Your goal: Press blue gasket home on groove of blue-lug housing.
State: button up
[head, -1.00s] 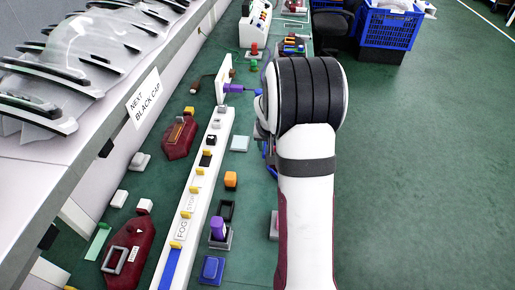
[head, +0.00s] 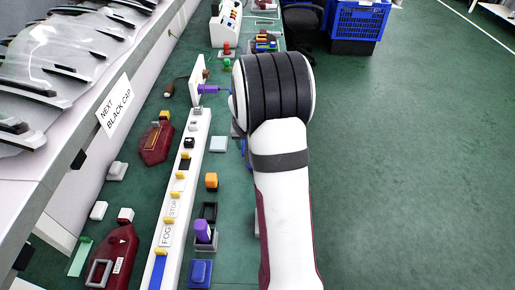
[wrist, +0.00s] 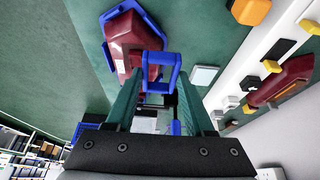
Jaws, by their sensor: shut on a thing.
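My gripper (wrist: 161,84) has green fingers shut on the blue gasket (wrist: 177,62), a small rectangular frame that stands up between the fingertips in the wrist view. A dark red housing with blue parts on it (wrist: 127,32) lies on the green surface just beyond the fingertips, left of the gasket in the picture. The gasket overlaps the housing's edge in view; I cannot tell whether they touch. The housing's groove is not clearly visible. In the head view my arm hides the gripper and most of what is under it.
A white rail (head: 182,190) with yellow clips runs along the bench. Other red housings (head: 157,142) lie left of it. A purple plug (head: 203,230), an orange block (head: 211,181) and a blue block (head: 200,272) stand between rail and arm. A pale square pad (wrist: 204,75) lies near the gripper.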

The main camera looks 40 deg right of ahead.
jog(key=d+r, duration=0.1)
jog(key=d, duration=0.5)
jog(key=shift+w+d+r, duration=0.15)
jog(key=shift+d, duration=0.2)
jog(key=shift+f, duration=2.95)
jog(key=shift+f, duration=1.15)
jog(key=o, duration=1.3)
jog(key=shift+o, duration=0.2)
